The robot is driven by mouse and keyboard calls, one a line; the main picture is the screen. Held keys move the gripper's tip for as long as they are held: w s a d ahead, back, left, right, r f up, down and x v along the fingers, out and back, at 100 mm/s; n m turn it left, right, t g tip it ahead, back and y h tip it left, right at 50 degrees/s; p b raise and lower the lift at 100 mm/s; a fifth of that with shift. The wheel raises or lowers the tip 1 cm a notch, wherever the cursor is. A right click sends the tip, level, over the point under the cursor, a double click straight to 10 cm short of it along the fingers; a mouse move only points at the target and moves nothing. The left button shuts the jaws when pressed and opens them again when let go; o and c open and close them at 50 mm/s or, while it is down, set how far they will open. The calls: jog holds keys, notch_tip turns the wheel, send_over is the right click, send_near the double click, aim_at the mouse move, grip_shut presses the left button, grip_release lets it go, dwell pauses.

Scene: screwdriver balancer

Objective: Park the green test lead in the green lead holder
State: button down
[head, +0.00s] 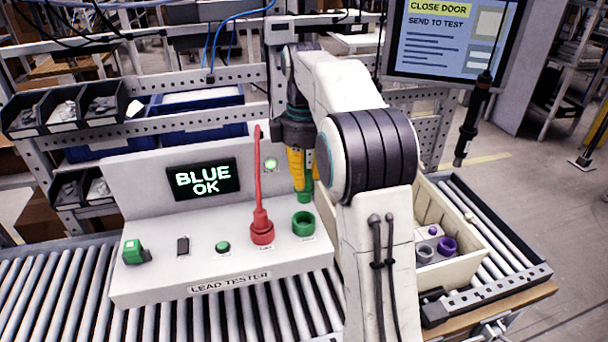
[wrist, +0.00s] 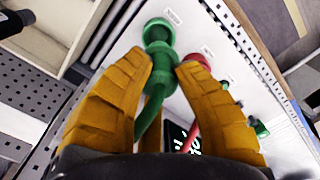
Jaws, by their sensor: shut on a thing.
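My gripper (head: 300,176) is pointed down over the tester, its yellow fingers shut on the green test lead (head: 305,189). The green lead also shows between the fingertips in the wrist view (wrist: 160,68), with its cable curving down toward the palm. The green lead holder (head: 303,223) is a round green cup on the right of the tester's front deck. In the head view the lead's lower end is just above the cup, with a small gap. In the wrist view the cup (wrist: 158,30) is just beyond the lead's end, partly overlapped by it.
A red lead (head: 261,222) stands upright in its red holder just left of the green cup. The tester screen (head: 203,180) reads BLUE OK. A cream crate (head: 470,262) with purple parts stands to the right. A black hanging tool (head: 470,125) is at far right.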

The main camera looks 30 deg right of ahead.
aim_at(304, 192)
jog(key=shift+w+f+b, duration=0.1)
jog(key=shift+f+b, duration=0.2)
jog(key=shift+f, duration=0.05)
notch_tip(304, 192, down, 4)
jog(key=b, duration=0.4)
dwell(0.6)
jog(key=shift+f+b, duration=1.4)
jog(key=shift+f, duration=0.65)
dwell(0.5)
jog(key=c, duration=1)
grip_release()
